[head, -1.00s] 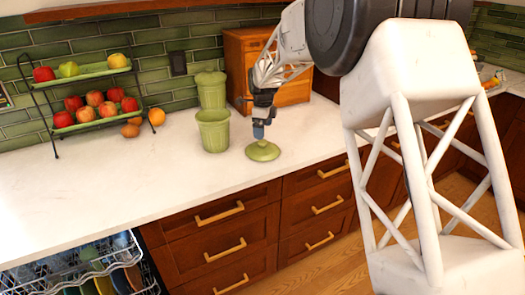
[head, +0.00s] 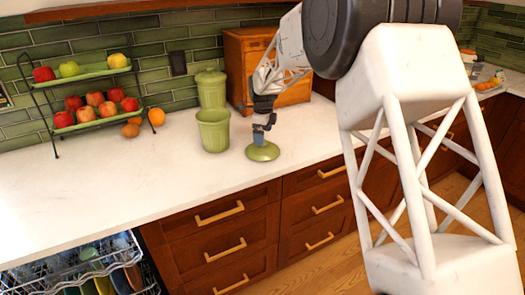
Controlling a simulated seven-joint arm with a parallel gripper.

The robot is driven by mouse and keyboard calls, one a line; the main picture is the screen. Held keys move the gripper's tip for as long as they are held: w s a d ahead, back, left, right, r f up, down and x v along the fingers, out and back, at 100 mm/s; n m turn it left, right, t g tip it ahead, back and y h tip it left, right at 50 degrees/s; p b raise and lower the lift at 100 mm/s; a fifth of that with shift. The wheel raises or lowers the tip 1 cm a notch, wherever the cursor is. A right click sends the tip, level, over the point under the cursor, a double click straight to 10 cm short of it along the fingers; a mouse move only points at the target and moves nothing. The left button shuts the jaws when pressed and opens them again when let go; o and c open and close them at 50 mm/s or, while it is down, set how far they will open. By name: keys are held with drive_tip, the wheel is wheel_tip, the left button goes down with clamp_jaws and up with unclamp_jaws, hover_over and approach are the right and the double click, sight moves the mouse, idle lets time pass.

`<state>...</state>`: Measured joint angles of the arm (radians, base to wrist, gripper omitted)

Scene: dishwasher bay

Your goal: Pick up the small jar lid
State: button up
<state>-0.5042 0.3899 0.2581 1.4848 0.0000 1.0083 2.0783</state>
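The small jar lid (head: 263,152) is a round green disc on the white counter, to the right of an open green jar (head: 213,132). My gripper (head: 259,139) points down right over the middle of the lid, with its fingertips at or just above the lid's top. The fingers are small and dark here, so I cannot tell whether they are open or closed on a knob. The lid appears to rest flat on the counter.
A lidded green jar (head: 210,90) stands behind the open one. A wooden box (head: 246,62) stands behind my gripper. A two-tier fruit rack (head: 92,72) is at the left. The counter's front left is clear; an open dishwasher rack (head: 75,268) is below.

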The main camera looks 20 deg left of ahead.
drive_tip(key=shift+f, duration=0.1)
drive_tip(key=shift+a+f, duration=0.1)
drive_tip(key=shift+f, duration=2.4)
drive_tip(key=shift+c, duration=0.3)
drive_tip(key=c, duration=0.9)
drive_tip(key=shift+f, duration=0.1)
drive_tip(key=shift+c, duration=0.9)
drive_tip(key=shift+f, duration=0.1)
